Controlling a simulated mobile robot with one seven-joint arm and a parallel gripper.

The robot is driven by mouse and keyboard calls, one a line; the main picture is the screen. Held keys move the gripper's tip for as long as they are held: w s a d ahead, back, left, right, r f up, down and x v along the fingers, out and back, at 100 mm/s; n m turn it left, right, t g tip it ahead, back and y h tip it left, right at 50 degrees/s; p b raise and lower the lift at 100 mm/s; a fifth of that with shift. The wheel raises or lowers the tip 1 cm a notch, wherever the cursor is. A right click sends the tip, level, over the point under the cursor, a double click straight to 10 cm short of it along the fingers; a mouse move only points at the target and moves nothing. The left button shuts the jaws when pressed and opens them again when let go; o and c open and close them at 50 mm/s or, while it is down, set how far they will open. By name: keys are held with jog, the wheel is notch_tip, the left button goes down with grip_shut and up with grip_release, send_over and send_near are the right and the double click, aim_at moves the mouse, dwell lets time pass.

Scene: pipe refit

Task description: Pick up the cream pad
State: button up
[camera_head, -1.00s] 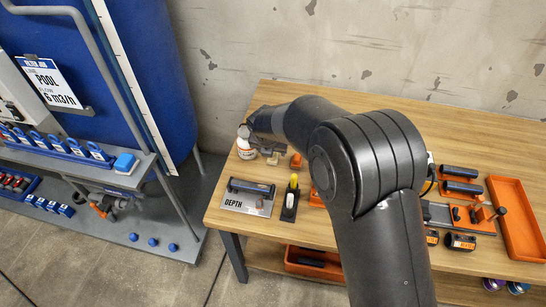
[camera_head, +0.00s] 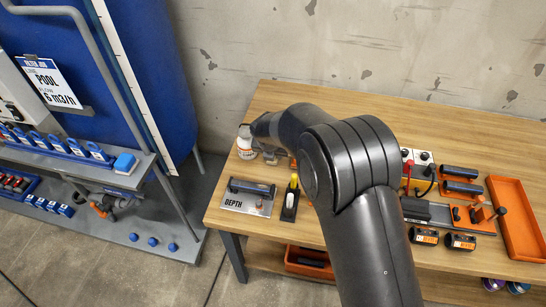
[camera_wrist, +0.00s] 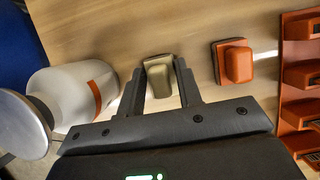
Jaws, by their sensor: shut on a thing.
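The cream pad (camera_wrist: 159,82) is a small beige block on the wooden bench, seen in the wrist view between the two fingers of my gripper (camera_wrist: 159,70). The fingers are shut on its sides. It appears to be at bench level; I cannot tell whether it is lifted. In the head view my gripper (camera_head: 272,154) is at the back left of the bench, beside the white bottle, and the pad is hard to make out there.
A white bottle (camera_wrist: 85,92) with an orange label stands close left of my gripper. An orange pad (camera_wrist: 236,64) lies to the right, with an orange rack (camera_wrist: 300,75) beyond. The grey DEPTH board (camera_head: 237,204) and a black holder (camera_head: 290,205) lie in front.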

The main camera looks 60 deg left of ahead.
jog(key=shift+c, duration=0.5)
jog(key=shift+r, duration=0.1)
notch_tip(320, 180, up, 4)
jog(key=shift+f, duration=0.1)
jog(key=w+d+r, duration=0.7)
jog(key=d, duration=0.2)
jog(key=shift+d, duration=0.15)
